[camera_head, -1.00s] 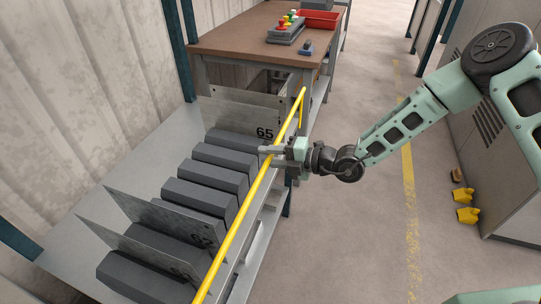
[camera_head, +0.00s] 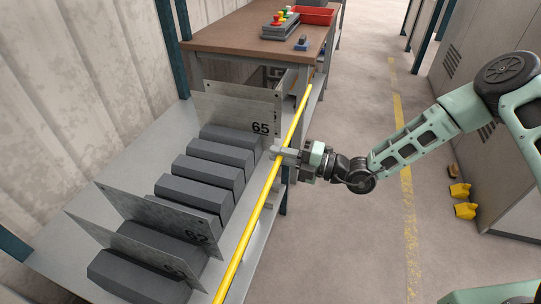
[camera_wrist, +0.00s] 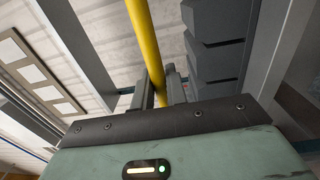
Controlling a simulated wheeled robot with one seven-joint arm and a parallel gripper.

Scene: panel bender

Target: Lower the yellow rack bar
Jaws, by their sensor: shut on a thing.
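The yellow rack bar (camera_head: 248,232) runs along the open front edge of the rack, from the lower middle of the head view up to the table's corner. My gripper (camera_head: 280,154) is shut on the bar near the plate marked 65. In the wrist view the yellow bar (camera_wrist: 146,45) passes between the two fingers of my gripper (camera_wrist: 160,88). The fingertips hide a short piece of the bar in the head view.
The rack (camera_head: 112,148) holds several dark grey blocks (camera_head: 206,168) and upright metal plates (camera_head: 245,104). A brown-topped table (camera_head: 232,44) with a red tray (camera_head: 315,15) and a button box (camera_head: 281,29) stands behind it.

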